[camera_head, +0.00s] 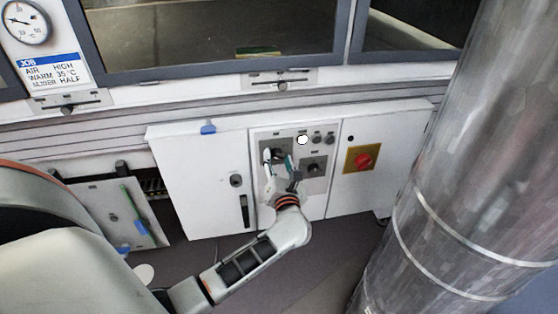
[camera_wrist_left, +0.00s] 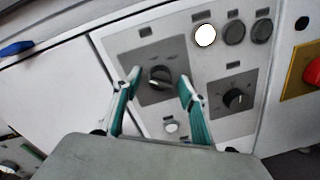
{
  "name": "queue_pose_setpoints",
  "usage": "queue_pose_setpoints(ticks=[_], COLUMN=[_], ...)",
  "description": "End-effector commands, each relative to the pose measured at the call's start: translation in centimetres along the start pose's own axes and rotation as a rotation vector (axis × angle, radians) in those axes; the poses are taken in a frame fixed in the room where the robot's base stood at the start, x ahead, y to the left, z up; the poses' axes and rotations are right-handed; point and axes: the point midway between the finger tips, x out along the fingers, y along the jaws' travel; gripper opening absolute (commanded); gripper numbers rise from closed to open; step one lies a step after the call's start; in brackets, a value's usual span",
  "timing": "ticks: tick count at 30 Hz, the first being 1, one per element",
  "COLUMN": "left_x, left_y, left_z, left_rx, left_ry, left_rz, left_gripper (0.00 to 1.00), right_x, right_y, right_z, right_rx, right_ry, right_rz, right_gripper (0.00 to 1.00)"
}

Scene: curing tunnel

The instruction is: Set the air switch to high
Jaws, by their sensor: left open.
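A black rotary knob (camera_wrist_left: 160,77) sits on a grey plate on the white control panel. It also shows in the head view (camera_head: 277,155), partly covered by my gripper. A second black knob (camera_wrist_left: 237,99) with tick marks is to its right and lower, also in the head view (camera_head: 314,167). Their labels are too small to read, so I cannot tell which is the air switch. My left gripper (camera_head: 278,160) is open, its teal-padded fingers on either side of the first knob. In the wrist view the fingers (camera_wrist_left: 159,79) look apart from it. My right gripper is not seen.
A lit white lamp (camera_head: 302,140) and two dark round ones are above the knobs. A red knob on a yellow plate (camera_head: 363,159) is to the right. The job card (camera_head: 49,73) reads AIR HIGH. A large metal duct (camera_head: 440,170) blocks the right side.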

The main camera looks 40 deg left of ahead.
Motion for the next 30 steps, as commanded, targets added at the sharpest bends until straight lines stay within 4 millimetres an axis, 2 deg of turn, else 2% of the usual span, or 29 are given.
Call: queue_pose_setpoints(ticks=[5, 6, 10, 11, 22, 30], left_x=[0.0, 0.0, 0.0, 0.0, 0.0, 0.1], left_y=[0.0, 0.0, 0.0, 0.0, 0.1, 0.3], left_z=[0.0, 0.0, 0.0, 0.0, 0.3, 0.9], left_rx=[0.0, 0.0, 0.0, 0.0, 0.036, 0.194], left_ry=[-0.001, -0.001, -0.001, -0.001, 0.0, 0.007], left_rz=[0.0, 0.0, 0.0, 0.0, 0.0, -0.003], left_gripper=[0.42, 0.39, 0.06, 0.04, 0.04, 0.04], right_x=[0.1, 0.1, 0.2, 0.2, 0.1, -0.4], right_y=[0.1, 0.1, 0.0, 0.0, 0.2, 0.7], right_z=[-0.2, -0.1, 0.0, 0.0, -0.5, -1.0], right_rx=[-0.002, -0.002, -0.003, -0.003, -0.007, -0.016], right_ry=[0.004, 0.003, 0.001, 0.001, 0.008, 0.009], right_rz=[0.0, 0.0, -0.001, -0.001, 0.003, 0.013], right_gripper=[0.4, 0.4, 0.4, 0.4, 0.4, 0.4])
